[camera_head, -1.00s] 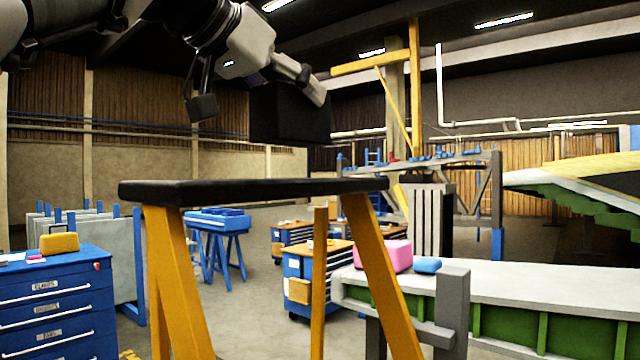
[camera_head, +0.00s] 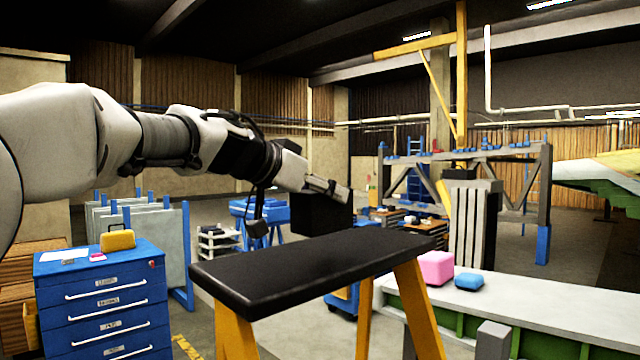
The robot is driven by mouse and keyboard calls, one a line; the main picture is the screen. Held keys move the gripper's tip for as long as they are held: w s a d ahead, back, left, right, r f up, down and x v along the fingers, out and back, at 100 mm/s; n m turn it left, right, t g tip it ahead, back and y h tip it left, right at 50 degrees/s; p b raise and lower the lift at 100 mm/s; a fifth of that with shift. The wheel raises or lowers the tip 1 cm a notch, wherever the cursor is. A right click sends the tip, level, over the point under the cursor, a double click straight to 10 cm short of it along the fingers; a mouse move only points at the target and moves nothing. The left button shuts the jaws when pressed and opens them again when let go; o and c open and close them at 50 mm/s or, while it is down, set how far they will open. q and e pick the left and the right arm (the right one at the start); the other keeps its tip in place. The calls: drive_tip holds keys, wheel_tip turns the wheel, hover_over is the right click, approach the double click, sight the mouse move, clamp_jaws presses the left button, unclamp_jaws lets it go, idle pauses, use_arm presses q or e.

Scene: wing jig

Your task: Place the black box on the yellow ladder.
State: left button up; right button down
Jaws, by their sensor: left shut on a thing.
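The black box (camera_head: 318,214) is in the middle of the head view, held in my left gripper (camera_head: 326,188), whose fingers are shut on its upper part. The yellow ladder (camera_head: 366,318) stands in front of me, with yellow legs and a flat black top (camera_head: 310,268). The box shows just above and behind the far edge of the black top; I cannot tell whether it touches. The top is bare. My right gripper is out of view.
A blue tool cabinet (camera_head: 105,308) with a yellow box (camera_head: 117,240) on it stands at the left. A white-topped bench (camera_head: 530,300) with a pink box (camera_head: 436,267) and a blue box (camera_head: 469,281) is at the right. A grey-framed jig stands behind.

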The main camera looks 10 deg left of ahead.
use_arm(q)
drive_tip(key=w+f, duration=0.2)
drive_tip(key=w+a+f, duration=0.1)
drive_tip(key=w+f, duration=0.1)
drive_tip(key=shift+w+a+f, duration=0.1)
drive_tip(key=shift+w+f, duration=0.1)
drive_tip(key=shift+f, duration=0.15)
drive_tip(key=shift+s+r, duration=0.15)
drive_tip(key=shift+s, duration=0.35)
drive_tip(key=shift+w+f, duration=0.25)
drive_tip(key=shift+f, duration=0.05)
drive_tip(key=o, duration=1.3)
drive_tip(key=shift+w, duration=0.2)
